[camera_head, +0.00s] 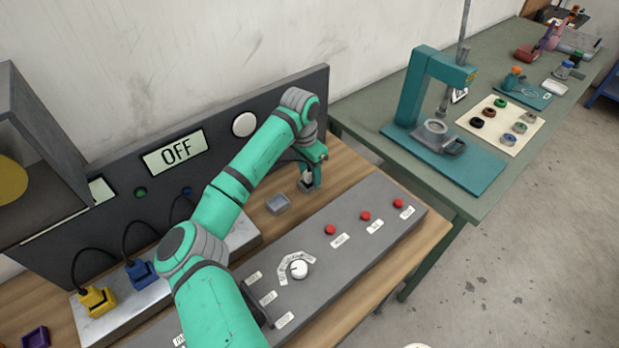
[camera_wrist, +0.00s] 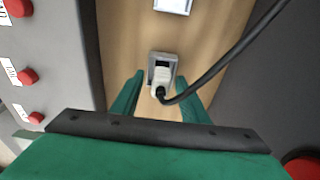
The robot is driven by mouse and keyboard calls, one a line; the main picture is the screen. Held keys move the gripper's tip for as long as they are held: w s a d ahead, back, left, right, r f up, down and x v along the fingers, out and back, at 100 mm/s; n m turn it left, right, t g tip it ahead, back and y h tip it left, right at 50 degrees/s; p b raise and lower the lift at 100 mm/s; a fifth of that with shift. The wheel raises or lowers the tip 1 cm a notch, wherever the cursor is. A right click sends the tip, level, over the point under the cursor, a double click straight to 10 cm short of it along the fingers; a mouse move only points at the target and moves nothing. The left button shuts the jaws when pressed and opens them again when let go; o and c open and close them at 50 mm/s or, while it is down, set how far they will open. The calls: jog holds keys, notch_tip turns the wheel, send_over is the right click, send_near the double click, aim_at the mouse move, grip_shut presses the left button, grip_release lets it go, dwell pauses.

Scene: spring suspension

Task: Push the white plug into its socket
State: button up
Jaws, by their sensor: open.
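The white plug (camera_wrist: 160,82) with its black cable shows in the wrist view, at a small grey block (camera_wrist: 162,62) with a dark recess. I cannot tell how deep the plug sits in it. In the head view the grey block (camera_head: 306,186) is partly hidden under my gripper (camera_head: 312,165). In the wrist view my gripper (camera_wrist: 159,84) is open, one green finger on each side of the plug; contact is not clear. A second grey square fitting (camera_head: 278,204) lies on the wooden bench to the left, and is cut off at the top of the wrist view (camera_wrist: 172,5).
A grey control panel (camera_head: 350,243) with red buttons and a white knob lies in front. Yellow (camera_head: 96,299) and blue (camera_head: 140,273) plugs stand at left. A green press (camera_head: 440,120) stands on the right table.

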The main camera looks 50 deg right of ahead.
grip_shut()
